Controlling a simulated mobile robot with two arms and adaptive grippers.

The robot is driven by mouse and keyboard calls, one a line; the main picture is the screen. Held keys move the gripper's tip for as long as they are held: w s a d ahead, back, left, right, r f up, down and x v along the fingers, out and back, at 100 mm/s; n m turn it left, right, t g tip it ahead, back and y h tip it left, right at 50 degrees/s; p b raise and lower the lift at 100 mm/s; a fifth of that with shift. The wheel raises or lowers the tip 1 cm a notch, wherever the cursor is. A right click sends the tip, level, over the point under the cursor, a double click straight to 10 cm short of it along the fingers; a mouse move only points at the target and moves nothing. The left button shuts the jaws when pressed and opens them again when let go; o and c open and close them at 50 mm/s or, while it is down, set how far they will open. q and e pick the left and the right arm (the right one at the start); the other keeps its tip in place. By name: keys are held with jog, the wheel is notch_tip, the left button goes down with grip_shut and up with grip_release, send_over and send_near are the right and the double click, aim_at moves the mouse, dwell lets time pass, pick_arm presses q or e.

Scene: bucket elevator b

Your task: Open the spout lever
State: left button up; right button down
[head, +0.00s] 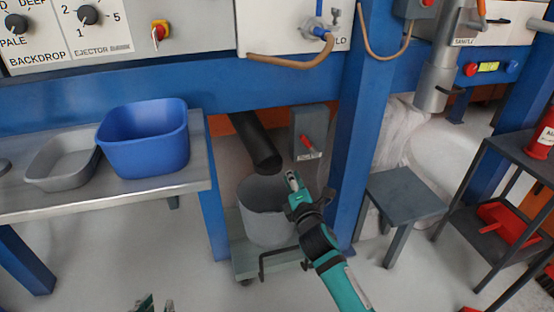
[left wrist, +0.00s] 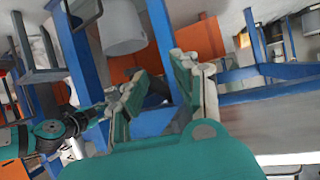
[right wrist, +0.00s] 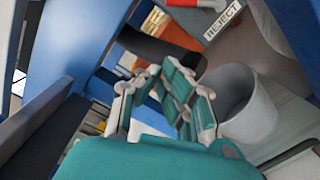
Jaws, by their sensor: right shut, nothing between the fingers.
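A red-handled lever (head: 307,142) sits on a grey box (head: 316,122) beside a black slanted spout (head: 256,142). The red lever handle (right wrist: 193,7) also shows at the top of the right wrist view, near a REJECT label. Another spout, a grey metal one (head: 437,75), hangs at upper right with a dark lever (head: 452,91). My right gripper (head: 291,180) is shut and empty, in front of and below the red lever, apart from it. My left gripper (head: 152,303) is at the bottom edge; in the left wrist view its fingers (left wrist: 158,75) are spread and empty.
A grey bucket (head: 262,222) stands on a wheeled cart under the black spout. A blue post (head: 360,130) rises right of the lever. A blue bin (head: 145,150) and grey tray sit on the left table. A grey stool (head: 405,190) stands at right.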

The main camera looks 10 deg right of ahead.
aim_at(306, 142)
pick_arm(q)
jog(key=shift+s+a+r, duration=0.15)
jog(key=shift+s+r, duration=0.05)
jog(key=shift+r, duration=0.35)
pick_arm(e)
jog(key=shift+w+a+r, duration=0.1)
jog(key=shift+a+r, duration=0.1)
jog(key=shift+r, duration=0.45)
jog(key=shift+w, duration=0.1)
